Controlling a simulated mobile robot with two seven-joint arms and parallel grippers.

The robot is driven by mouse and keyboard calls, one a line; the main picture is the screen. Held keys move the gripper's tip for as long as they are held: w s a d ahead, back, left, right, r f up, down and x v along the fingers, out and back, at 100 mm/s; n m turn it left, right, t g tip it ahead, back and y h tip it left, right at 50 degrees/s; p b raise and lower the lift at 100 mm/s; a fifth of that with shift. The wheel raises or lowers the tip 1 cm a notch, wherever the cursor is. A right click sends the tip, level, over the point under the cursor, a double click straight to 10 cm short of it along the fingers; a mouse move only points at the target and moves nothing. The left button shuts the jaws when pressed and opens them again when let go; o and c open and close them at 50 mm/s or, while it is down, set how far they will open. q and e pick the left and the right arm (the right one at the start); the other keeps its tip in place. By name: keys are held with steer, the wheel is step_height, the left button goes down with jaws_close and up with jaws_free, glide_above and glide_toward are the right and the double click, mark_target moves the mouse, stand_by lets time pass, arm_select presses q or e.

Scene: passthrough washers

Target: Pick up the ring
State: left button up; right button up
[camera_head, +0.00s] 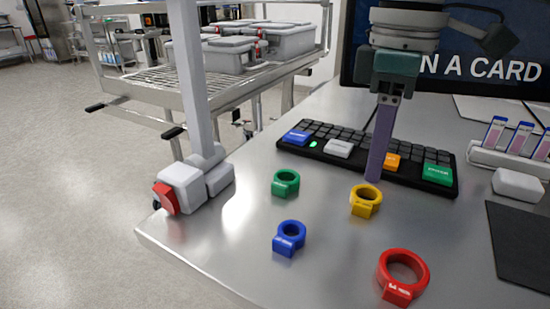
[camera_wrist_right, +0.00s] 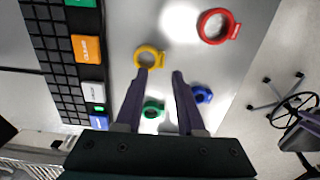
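Several tagged rings lie flat on the metal table: a green ring (camera_head: 286,183), a blue ring (camera_head: 289,237), a yellow ring (camera_head: 366,200) and a red ring (camera_head: 403,276). My right gripper (camera_head: 374,176) points down behind the yellow ring, over the keyboard's front edge in the picture. In the right wrist view its two purple fingers (camera_wrist_right: 159,76) are apart with nothing held. There the yellow ring (camera_wrist_right: 149,57) shows just beyond the left fingertip, the green ring (camera_wrist_right: 153,109) between the fingers, the blue ring (camera_wrist_right: 202,94) right of them. My left gripper is not in view.
A black keyboard (camera_head: 330,146) with coloured keys lies behind the rings. A grey post with a white clamp (camera_head: 188,185) stands at the table's left corner. A monitor (camera_head: 475,70), a tube rack (camera_head: 500,150) and a dark mat (camera_head: 520,240) are to the right.

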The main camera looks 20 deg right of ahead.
mark_target(364, 203)
step_height(364, 203, down, 7)
steer(key=shift+w+f+b, duration=0.1)
steer(key=shift+b, duration=0.35)
steer(key=shift+c, duration=0.3)
jaws_close()
